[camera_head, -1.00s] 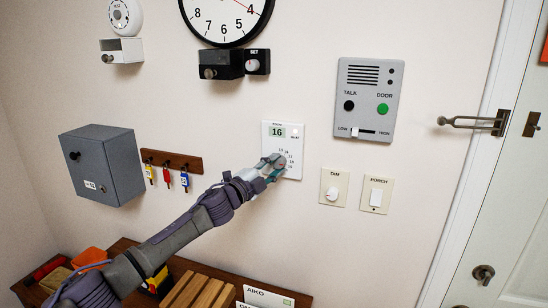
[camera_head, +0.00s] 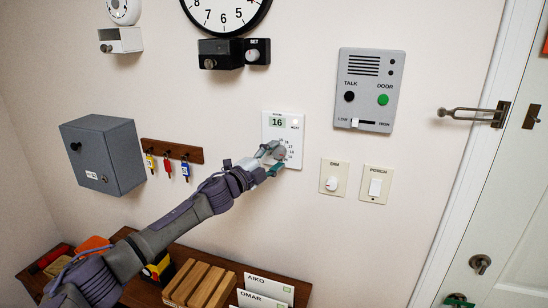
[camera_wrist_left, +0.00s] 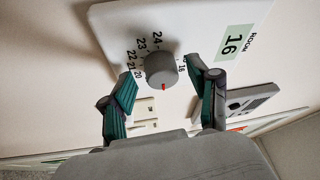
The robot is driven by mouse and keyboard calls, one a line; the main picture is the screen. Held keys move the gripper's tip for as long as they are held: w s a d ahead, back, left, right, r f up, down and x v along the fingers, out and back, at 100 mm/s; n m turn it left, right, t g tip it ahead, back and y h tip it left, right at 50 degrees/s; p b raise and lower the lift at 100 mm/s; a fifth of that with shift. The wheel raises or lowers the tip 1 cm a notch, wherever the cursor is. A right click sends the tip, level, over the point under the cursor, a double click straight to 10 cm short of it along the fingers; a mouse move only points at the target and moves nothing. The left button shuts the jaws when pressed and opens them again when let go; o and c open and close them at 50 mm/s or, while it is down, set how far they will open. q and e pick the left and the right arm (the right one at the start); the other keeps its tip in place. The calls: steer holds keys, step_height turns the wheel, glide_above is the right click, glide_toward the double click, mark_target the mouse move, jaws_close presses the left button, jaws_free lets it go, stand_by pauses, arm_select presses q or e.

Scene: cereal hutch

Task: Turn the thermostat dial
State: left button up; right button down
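The white thermostat (camera_head: 295,125) is on the wall in the middle of the head view; its display reads 16. Its round grey dial (camera_head: 280,153) shows between the fingers of my left gripper (camera_head: 272,158). In the left wrist view the dial (camera_wrist_left: 160,68) has a red mark on its edge, towards the gripper, and printed numbers around it. The left gripper (camera_wrist_left: 160,80) is open, one finger on each side of the dial, with gaps visible; I see no contact. A teal tip, apparently my right gripper (camera_head: 456,300), shows at the bottom right, mostly cut off.
An intercom panel (camera_head: 369,75) is to the upper right. A dimmer (camera_head: 334,176) and porch switch (camera_head: 376,184) are just right and below. A clock's black box (camera_head: 222,53) is above. Key hooks (camera_head: 171,150) and a grey box (camera_head: 103,157) are left.

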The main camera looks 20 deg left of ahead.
arm_select(q)
steer(key=v, duration=1.2)
stand_by(0.3)
